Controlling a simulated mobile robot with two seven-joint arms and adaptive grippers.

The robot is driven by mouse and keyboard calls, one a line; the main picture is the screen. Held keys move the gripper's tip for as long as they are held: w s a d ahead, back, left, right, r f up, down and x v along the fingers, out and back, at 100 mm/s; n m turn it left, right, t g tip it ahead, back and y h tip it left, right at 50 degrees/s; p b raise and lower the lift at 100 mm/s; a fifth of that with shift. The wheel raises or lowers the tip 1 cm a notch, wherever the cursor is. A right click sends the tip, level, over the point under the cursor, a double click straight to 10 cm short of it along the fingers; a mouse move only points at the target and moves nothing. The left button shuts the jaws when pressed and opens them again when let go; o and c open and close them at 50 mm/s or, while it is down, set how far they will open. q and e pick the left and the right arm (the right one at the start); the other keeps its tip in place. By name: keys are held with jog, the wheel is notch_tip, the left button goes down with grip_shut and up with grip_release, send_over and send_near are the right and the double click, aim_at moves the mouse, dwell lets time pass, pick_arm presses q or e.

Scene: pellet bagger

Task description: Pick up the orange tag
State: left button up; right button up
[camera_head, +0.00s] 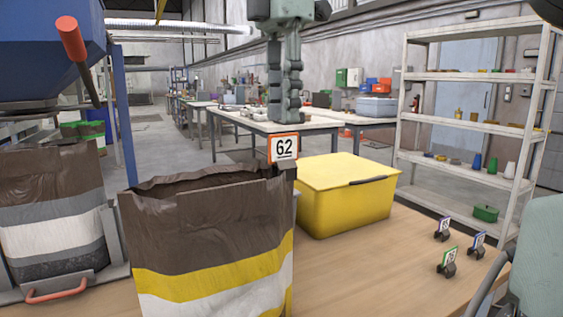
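The orange tag (284,148) is a white card with an orange border and the number 62. It stands at the top right corner of the dark brown bag (215,220), with a dark clip just under it. My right gripper (284,121) hangs from above with its fingers pointing down. In the picture its fingertips are a little above the tag, with a small gap between. The fingers look close together from this angle, and I cannot tell whether they are open. Nothing is seen between them. My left gripper is not in view.
A yellow lidded bin (345,195) stands right behind the bag. Small clip tags with blue borders (443,229) and a green border (449,262) stand on the wooden table (390,270) at the right. Another bag (50,210) is at the left under a blue hopper (45,50).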

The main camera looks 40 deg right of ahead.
aim_at(284, 134)
jog(key=f, duration=0.5)
jog(key=shift+s+a, duration=0.1)
jog(key=shift+s, duration=0.1)
jog(key=shift+r, duration=0.1)
grip_shut()
